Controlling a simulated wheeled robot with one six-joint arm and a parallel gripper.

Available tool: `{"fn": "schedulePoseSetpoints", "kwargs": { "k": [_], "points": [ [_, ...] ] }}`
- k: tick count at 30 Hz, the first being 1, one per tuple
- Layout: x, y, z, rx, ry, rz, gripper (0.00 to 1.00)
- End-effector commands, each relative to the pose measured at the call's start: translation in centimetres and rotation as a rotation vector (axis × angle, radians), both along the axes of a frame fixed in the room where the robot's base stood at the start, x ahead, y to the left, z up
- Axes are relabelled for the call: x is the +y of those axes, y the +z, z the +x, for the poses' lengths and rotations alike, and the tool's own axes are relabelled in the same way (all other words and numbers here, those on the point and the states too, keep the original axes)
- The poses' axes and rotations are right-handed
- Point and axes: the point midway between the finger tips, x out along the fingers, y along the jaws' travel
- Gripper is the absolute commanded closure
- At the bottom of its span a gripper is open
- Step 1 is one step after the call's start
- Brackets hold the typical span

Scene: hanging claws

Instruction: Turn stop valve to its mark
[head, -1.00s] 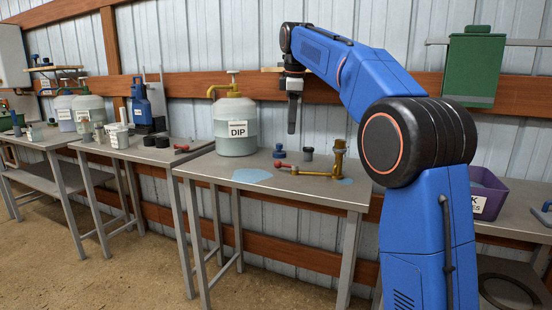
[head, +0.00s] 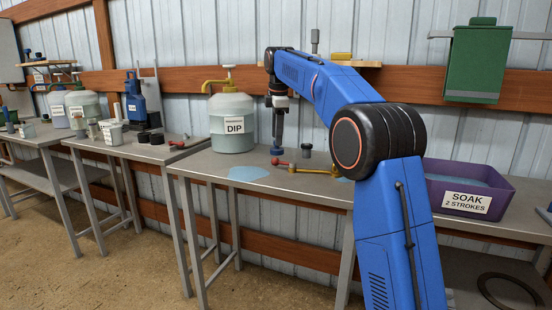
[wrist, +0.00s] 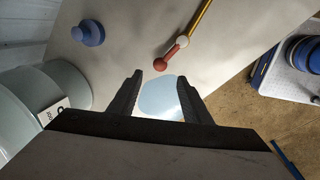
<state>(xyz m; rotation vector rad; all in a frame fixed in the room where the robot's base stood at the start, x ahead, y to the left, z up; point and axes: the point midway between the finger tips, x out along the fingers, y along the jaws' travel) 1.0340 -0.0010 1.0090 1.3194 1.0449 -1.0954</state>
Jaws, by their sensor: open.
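The stop valve's red lever (head: 283,163) lies along a low brass pipe (head: 315,171) on the metal table. In the wrist view the lever (wrist: 166,60) is beyond my fingertips, with a pale round joint between it and the pipe (wrist: 200,16). My gripper (head: 278,143) points down above the table, close to the lever in the head view. In the wrist view my gripper (wrist: 159,82) is open and empty, its fingers apart from the lever. My arm hides the pipe's right end in the head view. I cannot make out the mark.
The DIP jug (head: 232,122) is to the left. A pale puddle (head: 248,173) lies in front. A purple SOAK tub (head: 430,190) stands right.

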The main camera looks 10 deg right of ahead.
Motion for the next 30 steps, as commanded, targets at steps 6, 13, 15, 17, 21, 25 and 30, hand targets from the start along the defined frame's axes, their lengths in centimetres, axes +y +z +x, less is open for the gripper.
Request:
{"fn": "schedulePoseSetpoints", "kwargs": {
  "k": [6,13,15,17,21,25,30],
  "points": [
    [0.0,-3.9,0.7,0.002,0.000,0.000,0.56],
    [-0.1,-7.5,1.4,0.002,-0.001,0.000,0.56],
    [-0.1,-8.3,1.6,0.001,-0.001,0.000,0.56],
    [-0.1,-8.8,1.7,0.001,-0.001,0.000,0.56],
    [-0.1,-9.5,1.9,-0.001,-0.001,0.000,0.56],
    [-0.1,-9.7,1.9,-0.001,-0.001,0.000,0.56],
    [-0.1,-9.7,1.9,-0.001,-0.001,0.000,0.56]
  ]
}}
